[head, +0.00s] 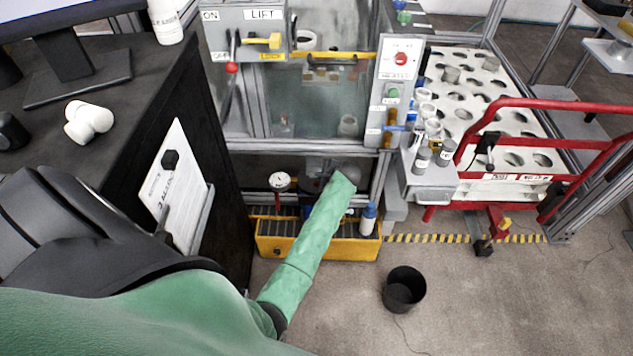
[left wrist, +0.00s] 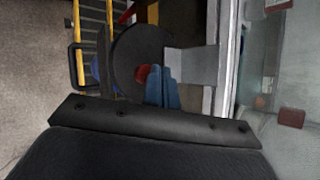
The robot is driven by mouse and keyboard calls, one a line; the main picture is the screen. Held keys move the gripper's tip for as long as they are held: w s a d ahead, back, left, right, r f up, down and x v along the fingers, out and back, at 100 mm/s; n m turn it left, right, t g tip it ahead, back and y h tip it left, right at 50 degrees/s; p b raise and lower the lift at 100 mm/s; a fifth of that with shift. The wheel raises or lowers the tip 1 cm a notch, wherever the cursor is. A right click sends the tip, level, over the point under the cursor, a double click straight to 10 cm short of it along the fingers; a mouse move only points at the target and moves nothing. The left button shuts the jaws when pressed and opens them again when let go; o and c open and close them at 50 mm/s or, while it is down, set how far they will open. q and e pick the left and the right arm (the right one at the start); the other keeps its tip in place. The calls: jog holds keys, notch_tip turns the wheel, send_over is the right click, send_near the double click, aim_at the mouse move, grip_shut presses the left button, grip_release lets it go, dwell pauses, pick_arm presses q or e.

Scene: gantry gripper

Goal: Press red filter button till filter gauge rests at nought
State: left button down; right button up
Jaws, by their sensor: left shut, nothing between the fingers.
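A white round gauge (head: 279,181) on a red stem stands above the yellow tray in the head view; its needle is too small to read. A red button (left wrist: 143,75) shows in the left wrist view on a dark round housing (left wrist: 132,48). My left gripper (left wrist: 160,72) has its blue fingers shut with nothing between them. The fingertips are right beside the red button and overlap its edge; I cannot tell whether they touch it. In the head view my green sleeve hides the button and the fingertips. My right gripper is not in view.
A yellow tray (head: 268,247) with a grate lies under the cabinet, and a blue-capped white bottle (head: 368,219) stands at its right end. A black bin (head: 404,289) is on the floor. A red-railed cart (head: 500,190) stands at right, a dark desk (head: 130,85) at left.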

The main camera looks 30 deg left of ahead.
pick_arm(q)
jog(key=shift+f, duration=0.25)
jog(key=shift+f, duration=0.5)
dwell(0.9)
jog(key=shift+r+p, duration=0.1)
jog(key=shift+p, duration=0.2)
jog(key=shift+r+p, duration=0.85)
jog(key=shift+p, duration=0.2)
notch_tip(320, 180, up, 5)
jog(key=p, duration=0.5)
dwell(0.8)
